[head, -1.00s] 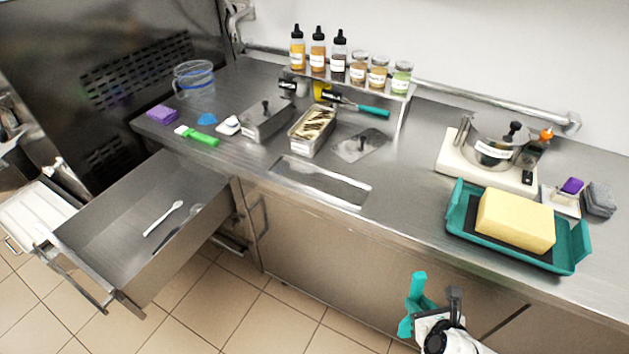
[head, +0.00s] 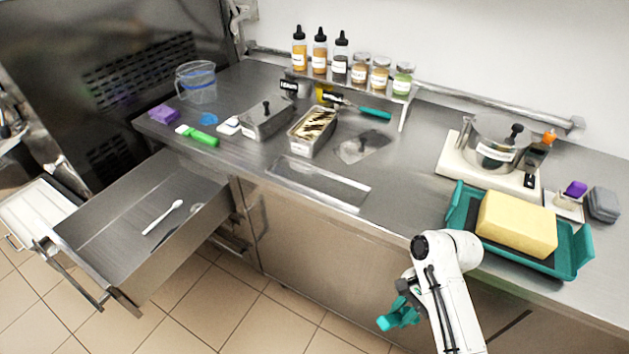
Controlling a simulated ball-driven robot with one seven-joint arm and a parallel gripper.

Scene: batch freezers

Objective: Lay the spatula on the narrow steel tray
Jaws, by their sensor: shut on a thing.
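My gripper (head: 402,302) is in front of the counter, below its front edge. It is shut on a teal thing (head: 398,316), which hangs low and tilted over the floor. The full shape of this teal thing is hidden by distance and by my arm, so I cannot tell if it is the spatula. The narrow steel tray (head: 345,204) lies near the counter's front edge, up and left of my gripper, and looks empty. A green-handled tool with a white head (head: 203,138) lies on the counter at left.
An open drawer (head: 110,205) with a white spoon (head: 163,217) juts out at left. Lidded and filled pans (head: 300,146) stand behind the tray. A teal tray (head: 463,218) with a yellow block (head: 517,224) stands at right. A teal-handled tool (head: 374,111) lies at the back.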

